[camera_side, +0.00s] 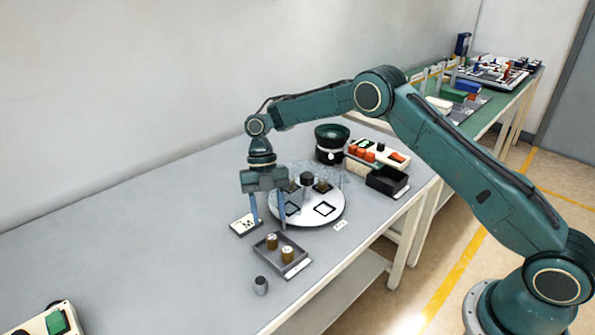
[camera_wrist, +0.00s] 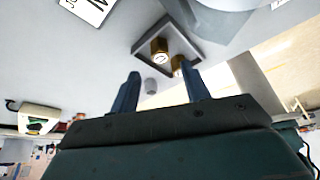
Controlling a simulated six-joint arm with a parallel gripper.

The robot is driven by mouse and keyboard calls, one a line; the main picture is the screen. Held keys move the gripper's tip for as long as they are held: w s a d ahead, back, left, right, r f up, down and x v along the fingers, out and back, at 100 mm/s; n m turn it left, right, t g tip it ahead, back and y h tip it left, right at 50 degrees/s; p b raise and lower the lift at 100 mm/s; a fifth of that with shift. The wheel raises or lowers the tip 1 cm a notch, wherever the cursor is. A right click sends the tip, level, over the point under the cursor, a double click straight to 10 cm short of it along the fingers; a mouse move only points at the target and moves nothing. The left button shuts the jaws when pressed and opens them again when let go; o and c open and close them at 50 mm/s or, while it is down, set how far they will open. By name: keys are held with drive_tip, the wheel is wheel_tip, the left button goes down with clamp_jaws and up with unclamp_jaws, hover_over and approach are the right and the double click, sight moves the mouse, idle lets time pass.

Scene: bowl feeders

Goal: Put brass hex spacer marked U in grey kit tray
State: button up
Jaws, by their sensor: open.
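The grey kit tray (camera_side: 296,268) lies on the bench in front of the round white plate. Two brass spacers stand in it, a rear one (camera_side: 271,242) and a front one (camera_side: 287,254). Both also show in the wrist view, one whole (camera_wrist: 159,46) and one (camera_wrist: 177,65) partly behind a finger. Their top marks are too small to read surely. My gripper (camera_side: 268,224) points down behind the tray, at the plate's left edge. Its fingers are apart with nothing held between them; they also show in the wrist view (camera_wrist: 161,76).
The round white plate (camera_side: 300,216) has black square outlines, a dark central knob (camera_side: 307,179) and brownish parts at its back. A white card (camera_side: 246,224) lies left of it. A small grey cylinder (camera_side: 261,285) stands before the tray. A black bin (camera_side: 387,181) stands back right.

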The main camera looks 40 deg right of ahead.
drive_tip(key=shift+v, duration=0.8)
drive_tip(key=s+d+r+m+t, duration=0.1)
drive_tip(key=s+r+m+t, duration=0.1)
drive_tip(key=s+r+m, duration=0.7)
drive_tip(key=s+d+r+m+t, duration=0.25)
drive_tip(key=r+m, duration=0.25)
drive_tip(key=r, duration=0.8)
drive_tip(key=s+d+m+t+h, duration=0.1)
drive_tip(key=s+d+m+t, duration=0.1)
drive_tip(key=s+m, duration=0.6)
drive_tip(key=s+d+m+t+h, duration=0.1)
drive_tip(key=s+d+m+t, duration=0.2)
drive_tip(key=s+m, duration=0.5)
drive_tip(key=shift+s+d+r, duration=0.25)
drive_tip(key=shift+s+d, duration=0.45)
drive_tip(key=shift+s, duration=3.25)
